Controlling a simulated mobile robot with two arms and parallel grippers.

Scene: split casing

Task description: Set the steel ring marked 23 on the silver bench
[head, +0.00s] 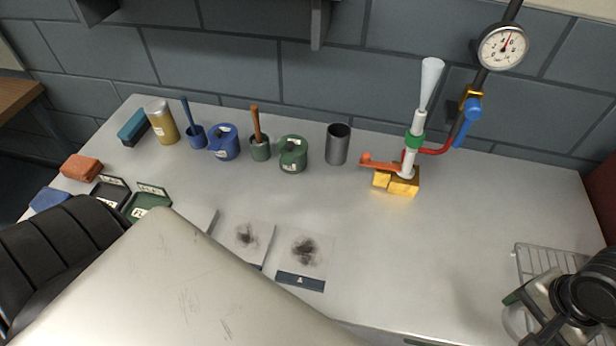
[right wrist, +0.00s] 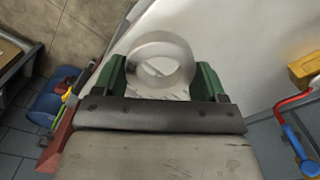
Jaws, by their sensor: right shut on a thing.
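The steel ring (right wrist: 160,64) is a pale, thick ring with an open middle. In the right wrist view it sits between the two green fingers of my right gripper (right wrist: 160,76), which is shut on it. No number can be read on it. In the head view my right gripper (head: 513,309) is at the lower right, over the front of a wire rack. The silver bench (head: 465,215) fills most of the head view, its right half mostly bare. Whether the ring touches anything below cannot be told. My left gripper is out of view.
The wire rack (head: 528,250) is at the bench's right end. A yellow block (head: 403,184) with a white tube and red lever stands centre right. A grey cup (head: 338,144), green pot (head: 293,154) and blue pot (head: 224,142) line the back. Smudged sheets (head: 305,249) lie in front.

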